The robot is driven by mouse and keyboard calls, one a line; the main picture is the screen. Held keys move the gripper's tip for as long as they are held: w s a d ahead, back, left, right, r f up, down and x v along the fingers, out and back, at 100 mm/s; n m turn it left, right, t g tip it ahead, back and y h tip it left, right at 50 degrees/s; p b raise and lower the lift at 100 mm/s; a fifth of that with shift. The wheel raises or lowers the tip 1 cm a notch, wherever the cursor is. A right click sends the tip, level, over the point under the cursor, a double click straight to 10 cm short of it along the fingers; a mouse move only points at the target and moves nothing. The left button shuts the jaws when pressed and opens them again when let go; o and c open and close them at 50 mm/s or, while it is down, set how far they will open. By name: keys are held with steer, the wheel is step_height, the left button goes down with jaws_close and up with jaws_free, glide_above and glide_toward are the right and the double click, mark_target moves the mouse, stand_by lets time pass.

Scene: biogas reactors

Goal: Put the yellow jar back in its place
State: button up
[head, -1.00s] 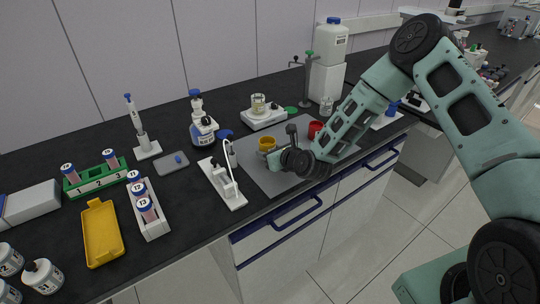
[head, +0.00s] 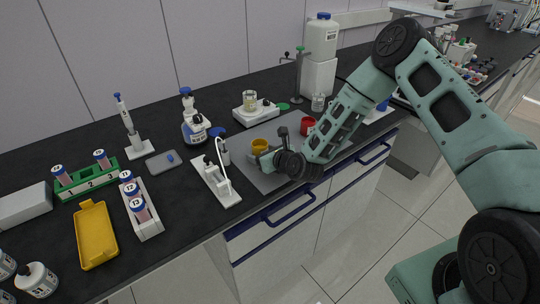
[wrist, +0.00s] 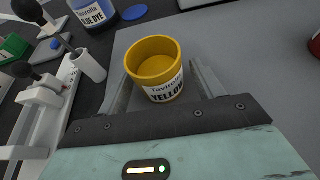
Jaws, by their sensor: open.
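The yellow jar (wrist: 156,70) stands upright and uncapped, labelled YELLOW, in the wrist view. In the head view the yellow jar (head: 259,146) is on the grey mat (head: 270,181). My gripper (wrist: 160,88) is open, with one finger on each side of the jar. I cannot tell whether the fingers touch it. In the head view my gripper (head: 262,158) is low over the mat, and my arm comes in from the right.
A red jar (head: 307,126) stands on the mat to the right. A blue dye bottle (wrist: 92,12) and a white pipette stand (wrist: 42,105) are close on the left. A balance with a beaker (head: 254,110) stands behind the mat. The mat's front part is clear.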

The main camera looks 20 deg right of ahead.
steer(key=b+v, duration=0.3)
steer(key=v, duration=0.8)
steer(key=shift+s+r, duration=0.25)
steer(key=shift+s, duration=0.1)
steer(key=s+a+n+g, duration=0.1)
steer(key=a+n, duration=0.1)
steer(key=n, duration=0.2)
steer(key=s+a+r+n+g+y, duration=0.1)
steer(key=s+a+n+g, duration=0.1)
steer(key=a+n, duration=0.1)
steer(key=s+a+n+g, duration=0.1)
steer(key=s+a+n, duration=0.1)
steer(key=n, duration=0.2)
steer(key=shift+a+r+n+g+y, duration=0.15)
steer(key=shift+r+n+g+y, duration=0.15)
steer(key=shift+r+g+y, duration=0.1)
steer(key=s+r+n+g+h, duration=0.1)
steer(key=s+r+n, duration=0.3)
steer(key=s+n, duration=0.5)
steer(key=s+a+r+n+g+h, duration=0.1)
steer(key=s+r+n+g, duration=0.3)
steer(key=s+n, duration=0.4)
steer(key=s+a+r+n+g+h, duration=0.1)
steer(key=s+r+n+g+h, duration=0.2)
steer(key=s+n, duration=0.6)
step_height(320, 180, up, 3)
steer(key=n, duration=0.2)
steer(key=shift+s+f+n, duration=0.25)
steer(key=shift+s+n, duration=0.05)
steer(key=shift+c, duration=0.4)
